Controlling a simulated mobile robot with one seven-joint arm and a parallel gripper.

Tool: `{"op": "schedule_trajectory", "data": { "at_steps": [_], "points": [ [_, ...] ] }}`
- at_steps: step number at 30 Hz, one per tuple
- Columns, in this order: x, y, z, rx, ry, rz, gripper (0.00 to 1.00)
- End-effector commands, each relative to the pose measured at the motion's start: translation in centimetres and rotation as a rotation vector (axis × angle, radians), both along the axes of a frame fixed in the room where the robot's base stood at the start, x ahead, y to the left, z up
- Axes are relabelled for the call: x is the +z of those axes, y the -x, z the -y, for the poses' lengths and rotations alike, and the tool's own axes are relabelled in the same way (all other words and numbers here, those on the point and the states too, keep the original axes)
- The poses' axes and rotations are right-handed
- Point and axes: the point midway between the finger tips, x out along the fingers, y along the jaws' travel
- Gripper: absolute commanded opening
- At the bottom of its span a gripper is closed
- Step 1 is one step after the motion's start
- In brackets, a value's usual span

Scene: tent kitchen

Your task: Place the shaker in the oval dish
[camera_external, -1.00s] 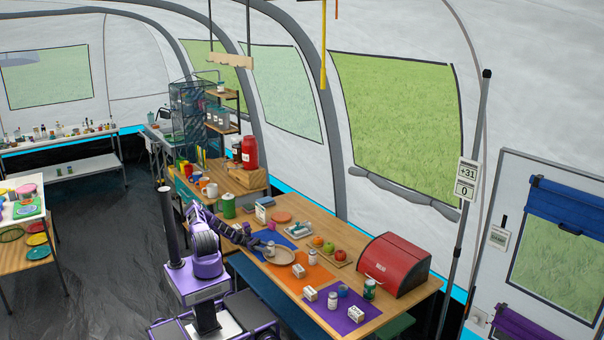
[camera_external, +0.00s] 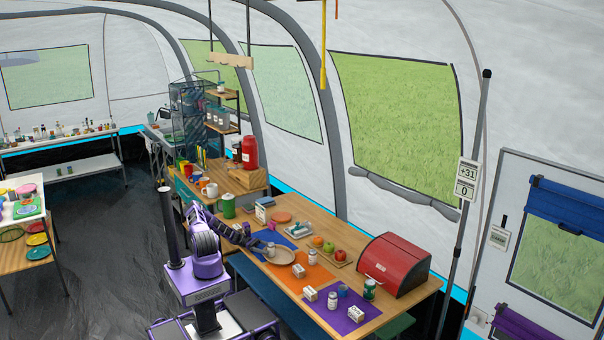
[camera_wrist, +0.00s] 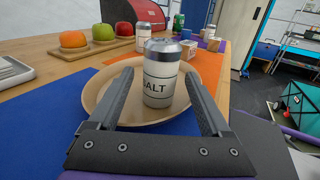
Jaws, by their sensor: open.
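The salt shaker (camera_wrist: 160,80), a white cylinder with a grey metal top and a "SALT" label, stands upright in the tan oval dish (camera_wrist: 97,98). In the external view the shaker (camera_external: 270,249) is at the left side of the dish (camera_external: 285,262). My gripper (camera_wrist: 160,82) is open, with its dark fingers on either side of the shaker and gaps between. In the external view my gripper (camera_external: 258,243) is low by the dish's left edge.
The dish overlaps a blue mat (camera_wrist: 40,130). A tray with an orange (camera_wrist: 73,40) and apples lies behind. Another white shaker (camera_wrist: 143,36) stands beyond the dish, on the orange mat (camera_external: 312,272). A red bread box (camera_external: 394,266) and green can (camera_external: 369,289) stand farther right.

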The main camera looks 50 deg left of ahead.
Motion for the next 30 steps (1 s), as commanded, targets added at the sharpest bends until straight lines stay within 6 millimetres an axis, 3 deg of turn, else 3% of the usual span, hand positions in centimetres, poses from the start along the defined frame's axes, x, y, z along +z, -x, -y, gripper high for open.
{"op": "schedule_trajectory", "data": {
  "at_steps": [6,12,30],
  "points": [
    [-0.1,1.8,-3.6,0.004,-0.004,-0.002,0.82],
    [0.0,2.8,-5.6,0.003,-0.002,-0.001,0.82],
    [0.0,3.0,-5.9,0.000,-0.001,-0.002,0.82]
  ]
}}
